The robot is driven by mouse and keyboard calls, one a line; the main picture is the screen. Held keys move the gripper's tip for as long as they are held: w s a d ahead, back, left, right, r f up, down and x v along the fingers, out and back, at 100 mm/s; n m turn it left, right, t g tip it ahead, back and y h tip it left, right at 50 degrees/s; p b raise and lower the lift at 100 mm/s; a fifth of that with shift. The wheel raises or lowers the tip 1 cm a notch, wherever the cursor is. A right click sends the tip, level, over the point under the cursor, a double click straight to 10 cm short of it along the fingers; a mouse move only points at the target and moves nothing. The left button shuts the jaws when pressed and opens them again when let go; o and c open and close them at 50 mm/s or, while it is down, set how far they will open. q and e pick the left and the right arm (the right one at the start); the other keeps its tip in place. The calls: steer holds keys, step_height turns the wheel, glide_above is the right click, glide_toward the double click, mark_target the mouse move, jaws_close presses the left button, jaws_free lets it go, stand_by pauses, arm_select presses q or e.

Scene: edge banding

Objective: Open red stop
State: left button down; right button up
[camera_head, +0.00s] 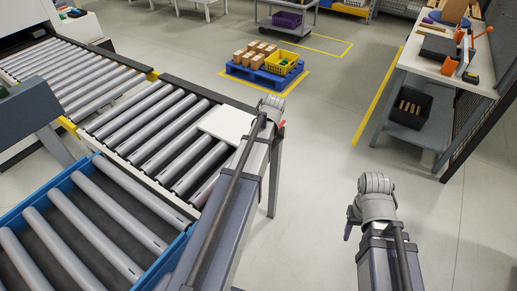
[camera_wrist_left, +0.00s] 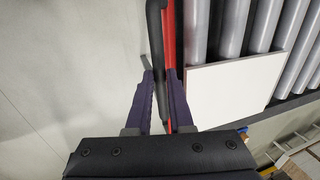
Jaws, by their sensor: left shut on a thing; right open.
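The red stop (camera_wrist_left: 172,45) is a long, narrow red bar with a dark grey bar along it, at the edge of the roller conveyor in the left wrist view. My left gripper (camera_wrist_left: 161,85) has its purple fingers on either side of the bars and is shut on the red stop. In the head view only a small red bit (camera_head: 282,124) shows beside my left wrist, and the left fingers are hidden. My right gripper (camera_head: 348,228) is over open floor to the right, open, with only a purple finger part showing.
A white panel (camera_head: 228,124) lies on the roller conveyor (camera_head: 150,120) beside the stop; it also shows in the left wrist view (camera_wrist_left: 228,92). A blue pallet (camera_head: 262,76) with boxes and a yellow crate stands behind. A workbench (camera_head: 440,68) stands at right.

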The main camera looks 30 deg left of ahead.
arm_select(q)
steer(key=d+f+y+b, duration=0.5)
steer(key=d+f+b, duration=0.4)
steer(key=b, duration=0.5)
steer(key=shift+s+f+y+b, duration=0.3)
steer(key=shift+s+f+y, duration=0.05)
steer(key=shift+f+y, duration=0.05)
steer(key=shift+t, duration=0.3)
steer(key=c, duration=0.8)
jaws_free()
steer(key=p+v, duration=0.5)
steer(key=v, duration=0.3)
steer(key=shift+p, duration=0.35)
